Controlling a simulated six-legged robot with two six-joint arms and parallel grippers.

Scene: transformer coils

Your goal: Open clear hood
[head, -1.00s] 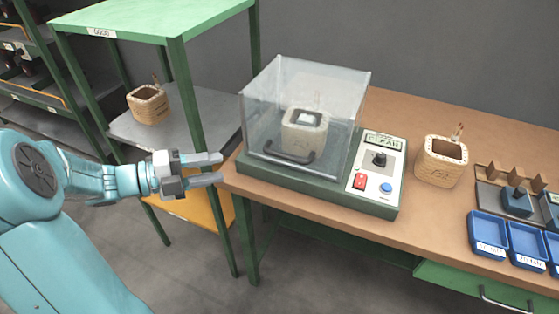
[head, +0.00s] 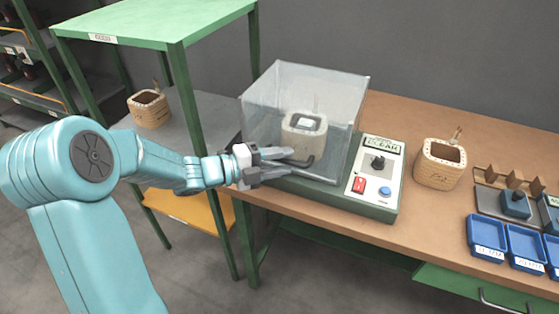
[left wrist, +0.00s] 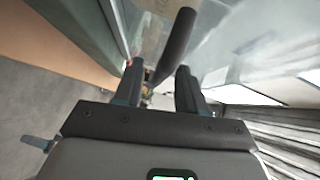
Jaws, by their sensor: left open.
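The clear hood (head: 345,105) is down over the green tester base (head: 378,205) on the bench. A wooden coil block (head: 303,135) shows inside it. The hood's dark handle (head: 308,163) is on its front face, partly hidden by my gripper. My left gripper (head: 288,162) is open at the left part of the handle, in front of the hood. In the left wrist view, the dark handle bar (left wrist: 175,45) shows between and beyond the open fingertips (left wrist: 159,72). I cannot tell whether they touch it. My right gripper is not in view.
A green shelf frame (head: 178,85) stands close to my left arm.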

